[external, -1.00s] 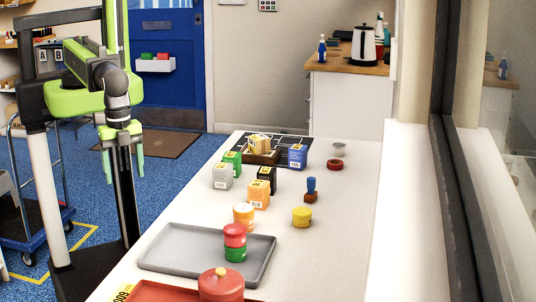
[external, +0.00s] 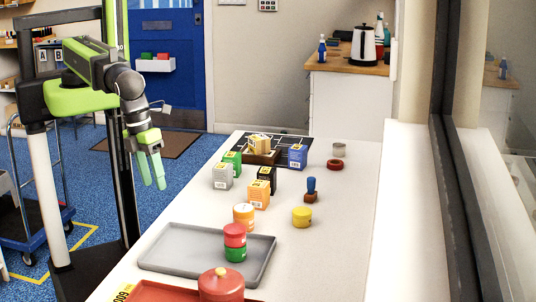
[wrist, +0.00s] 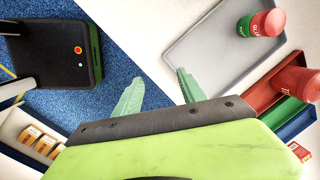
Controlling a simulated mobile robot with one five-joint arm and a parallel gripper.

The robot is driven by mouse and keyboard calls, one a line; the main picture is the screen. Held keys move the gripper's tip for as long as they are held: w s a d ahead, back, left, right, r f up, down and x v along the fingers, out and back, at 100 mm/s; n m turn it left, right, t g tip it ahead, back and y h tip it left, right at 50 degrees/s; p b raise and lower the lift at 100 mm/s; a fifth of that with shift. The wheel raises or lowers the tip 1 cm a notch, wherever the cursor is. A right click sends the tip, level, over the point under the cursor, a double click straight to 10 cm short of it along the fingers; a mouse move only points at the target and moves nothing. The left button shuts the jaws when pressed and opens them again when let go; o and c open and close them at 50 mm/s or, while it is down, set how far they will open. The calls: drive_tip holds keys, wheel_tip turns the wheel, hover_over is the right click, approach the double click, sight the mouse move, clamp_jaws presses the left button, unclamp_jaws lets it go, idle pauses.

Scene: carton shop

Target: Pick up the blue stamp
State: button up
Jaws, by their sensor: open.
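The blue stamp (external: 311,188) stands upright on the white table, right of the middle, with a blue handle and a brown base. It is not in the wrist view. My gripper (external: 153,171) is open and empty, in the air beside the table's left edge, well to the left of the stamp. In the wrist view my gripper's two green fingers (wrist: 158,88) are spread apart over the floor and table edge.
Between them stand a grey box (external: 222,176), an orange box (external: 258,194), a black box (external: 268,176) and a green box (external: 232,162). A grey tray (external: 180,263) lies nearer.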

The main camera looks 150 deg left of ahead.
drive_tip(key=w+a+r+m+y+p, duration=0.1)
drive_tip(key=w+a+r+m, duration=0.1)
drive_tip(key=w+a+m, duration=0.45)
wheel_tip(320, 180, up, 5)
drive_tip(key=y+p, duration=0.2)
drive_tip(key=p, duration=0.2)
hover_over(309, 178)
drive_tip(key=d, duration=0.5)
drive_tip(key=shift+n+g, duration=0.3)
drive_tip(key=shift+n, duration=0.15)
drive_tip(key=b+x, duration=0.3)
drive_tip(key=x, duration=0.1)
drive_tip(key=b+x, duration=0.3)
drive_tip(key=b, duration=0.1)
drive_tip(key=d+b+x, duration=0.1)
drive_tip(key=b+x, duration=0.3)
drive_tip(key=shift+s+a+f, duration=0.1)
drive_tip(key=shift+s+f, duration=0.1)
drive_tip(key=shift+f, duration=0.35)
drive_tip(key=shift+a+f+b, duration=0.3)
drive_tip(key=b+x, duration=0.5)
drive_tip(key=shift+s+f, duration=0.15)
drive_tip(key=shift+s, duration=0.2)
drive_tip(key=shift+d, duration=0.1)
clamp_jaws()
